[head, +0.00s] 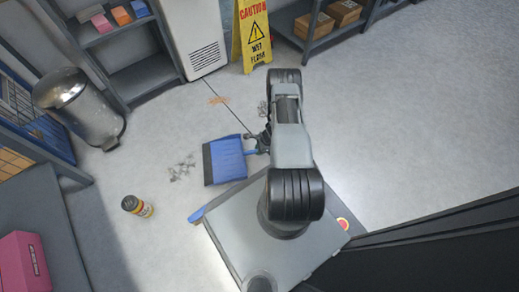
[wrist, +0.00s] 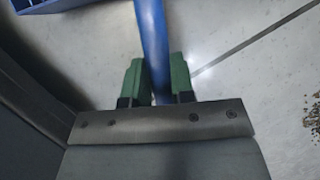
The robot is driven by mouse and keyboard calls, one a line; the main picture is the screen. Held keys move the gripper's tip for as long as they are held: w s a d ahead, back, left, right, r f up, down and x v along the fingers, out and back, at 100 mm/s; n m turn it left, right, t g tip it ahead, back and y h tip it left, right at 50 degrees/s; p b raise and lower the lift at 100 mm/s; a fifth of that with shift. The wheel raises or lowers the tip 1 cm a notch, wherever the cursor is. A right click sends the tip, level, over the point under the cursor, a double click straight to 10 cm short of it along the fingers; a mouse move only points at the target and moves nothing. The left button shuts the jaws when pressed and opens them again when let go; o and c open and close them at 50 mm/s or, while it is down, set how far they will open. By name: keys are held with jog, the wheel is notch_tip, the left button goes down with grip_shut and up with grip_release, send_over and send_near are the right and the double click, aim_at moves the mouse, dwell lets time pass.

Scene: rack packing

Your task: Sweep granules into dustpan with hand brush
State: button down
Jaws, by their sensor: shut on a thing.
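A blue dustpan (head: 230,160) with a dark front edge lies at floor level in the head view, its mouth facing left. My gripper (head: 262,143) is at its right, handle side. In the wrist view the green fingers (wrist: 160,82) are shut on a blue handle (wrist: 152,35), which appears to be the dustpan's. Grey granules (head: 182,167) lie on the floor just left of the dustpan. Another grey patch (head: 262,108) lies by my arm, and speckled granules show at right in the wrist view (wrist: 313,125). A narrow blue item (head: 197,214), possibly the hand brush, is at my base's left edge.
An orange-brown patch (head: 218,100) marks the floor behind the dustpan. A jar (head: 137,206) stands at left and a metal bin (head: 82,105) farther back. A yellow caution sign (head: 250,35) and shelves (head: 125,65) stand behind. The floor at right is clear.

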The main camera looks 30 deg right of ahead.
jog(key=shift+f, duration=0.55)
jog(key=c, duration=0.9)
grip_release()
jog(key=p+v, duration=0.6)
jog(key=v, duration=0.8)
jog(key=w+a+r+n+p, duration=0.3)
jog(key=r+p, duration=0.3)
jog(key=r, duration=0.8)
jog(key=w+a+r+n+p, duration=0.25)
jog(key=r+n+p, duration=0.2)
jog(key=r, duration=1.05)
jog(key=w+a+r+n+p, duration=0.25)
jog(key=r+p, duration=0.35)
jog(key=r, duration=0.8)
jog(key=s+a+r+n+h+p, duration=0.1)
jog(key=s+a+r+n+p, duration=0.3)
jog(key=r, duration=0.9)
jog(key=s+a+r+n+t+h+p, duration=0.1)
jog(key=s+a+r+n+p, duration=0.3)
jog(key=r+p, duration=0.5)
jog(key=s+a+r+n+h+p, duration=0.2)
jog(key=s+a+r+n+p, duration=0.2)
jog(key=r, duration=1.4)
jog(key=shift+s+a+r+n+t+p, duration=0.1)
jog(key=shift+s+n+t+p, duration=0.15)
jog(key=shift+s+p, duration=0.65)
jog(key=shift+s+r+n+t+p, duration=0.2)
jog(key=shift+s+p, duration=0.4)
jog(key=shift+s, duration=0.6)
